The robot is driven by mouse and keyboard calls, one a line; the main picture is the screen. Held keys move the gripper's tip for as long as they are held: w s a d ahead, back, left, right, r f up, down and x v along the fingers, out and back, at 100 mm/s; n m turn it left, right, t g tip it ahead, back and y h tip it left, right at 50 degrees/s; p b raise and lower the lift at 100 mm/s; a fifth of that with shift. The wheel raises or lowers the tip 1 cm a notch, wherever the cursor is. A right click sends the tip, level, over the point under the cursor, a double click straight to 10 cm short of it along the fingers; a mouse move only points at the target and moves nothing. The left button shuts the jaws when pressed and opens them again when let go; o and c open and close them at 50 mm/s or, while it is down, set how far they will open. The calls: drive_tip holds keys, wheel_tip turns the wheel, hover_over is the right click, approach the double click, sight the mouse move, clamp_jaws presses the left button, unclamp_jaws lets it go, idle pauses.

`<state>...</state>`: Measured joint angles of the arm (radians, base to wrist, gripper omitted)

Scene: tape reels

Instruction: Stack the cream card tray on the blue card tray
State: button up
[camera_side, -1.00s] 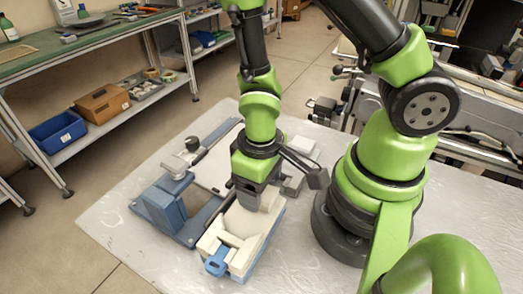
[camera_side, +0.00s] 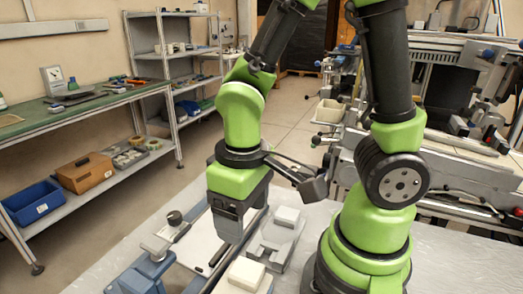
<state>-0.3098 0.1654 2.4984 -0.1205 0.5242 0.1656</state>
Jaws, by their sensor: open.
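The far end of the cream card tray (camera_side: 246,273) shows at the bottom edge of the view; the rest of it is cut off. I cannot clearly make out the blue card tray here, as the lower part of the work is out of the picture. My gripper (camera_side: 231,232) points down above and a little behind the visible cream part. Its jaws are open and nothing shows between them. The gap between jaws and tray is hard to judge.
A blue fixture (camera_side: 147,273) with a dark knob behind it stands at lower left. A grey holder with a white block (camera_side: 287,216) stands right of my gripper. A shelf with a blue bin (camera_side: 35,201) and a brown box (camera_side: 85,172) is at left.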

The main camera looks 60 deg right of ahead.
drive_tip(key=s+d+r+m+t+y, duration=0.1)
drive_tip(key=r+m+t, duration=0.1)
drive_tip(key=r, duration=0.5)
drive_tip(key=s+d+r+m+t+y, duration=0.1)
drive_tip(key=s+d+r+m+t, duration=0.1)
drive_tip(key=r+t, duration=0.3)
wheel_tip(320, 180, up, 2)
drive_tip(key=shift+s+r, duration=0.15)
drive_tip(key=shift+r, duration=0.1)
